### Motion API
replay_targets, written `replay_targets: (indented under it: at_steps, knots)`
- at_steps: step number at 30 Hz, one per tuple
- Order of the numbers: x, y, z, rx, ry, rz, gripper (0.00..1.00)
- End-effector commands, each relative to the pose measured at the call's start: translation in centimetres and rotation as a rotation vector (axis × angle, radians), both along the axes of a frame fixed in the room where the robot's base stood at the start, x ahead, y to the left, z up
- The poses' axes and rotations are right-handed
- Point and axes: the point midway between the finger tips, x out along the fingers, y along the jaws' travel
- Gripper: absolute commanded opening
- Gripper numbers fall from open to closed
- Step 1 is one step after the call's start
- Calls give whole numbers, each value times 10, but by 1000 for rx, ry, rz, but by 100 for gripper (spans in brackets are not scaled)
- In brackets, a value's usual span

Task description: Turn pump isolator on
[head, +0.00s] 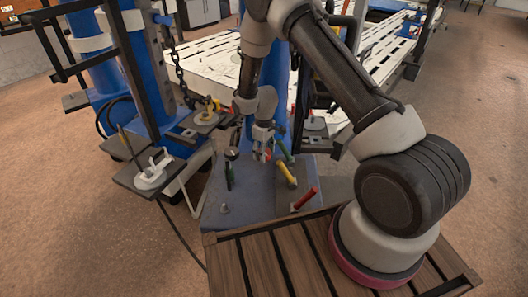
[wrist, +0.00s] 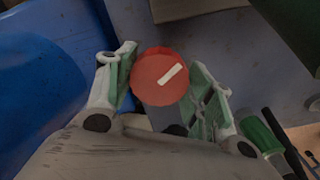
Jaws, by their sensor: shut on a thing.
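A round red knob (wrist: 150,75) with a white bar mark shows in the middle of the wrist view. Its mark slants from lower left to upper right. I take this knob to be the pump isolator; no label is readable. My gripper (wrist: 163,68) has one green-padded finger on each side of the knob and is shut on it. In the head view my gripper (head: 262,152) points down over the blue-grey bench plate, and only a small bit of red shows at its fingers. The fingers hide most of the knob there.
Close to my gripper stand levers with green (head: 286,152), yellow (head: 287,174), red (head: 305,199) and black (head: 229,178) grips. A white clamp (head: 152,176) sits on a plate at the left. A blue column (head: 275,85) rises behind. Open floor lies at the left front.

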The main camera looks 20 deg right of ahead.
Motion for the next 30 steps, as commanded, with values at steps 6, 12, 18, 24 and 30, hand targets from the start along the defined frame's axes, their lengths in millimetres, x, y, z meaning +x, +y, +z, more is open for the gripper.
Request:
replay_targets:
  at_steps: [6,12,18,24,30]
  knots:
    - [1,0,0,0,-1,-61,29]
    - [1,0,0,0,-1,-78,29]
    - [1,0,0,0,-1,-77,29]
    - [1,0,0,0,-1,-77,74]
    - [0,0,0,1,-1,-76,74]
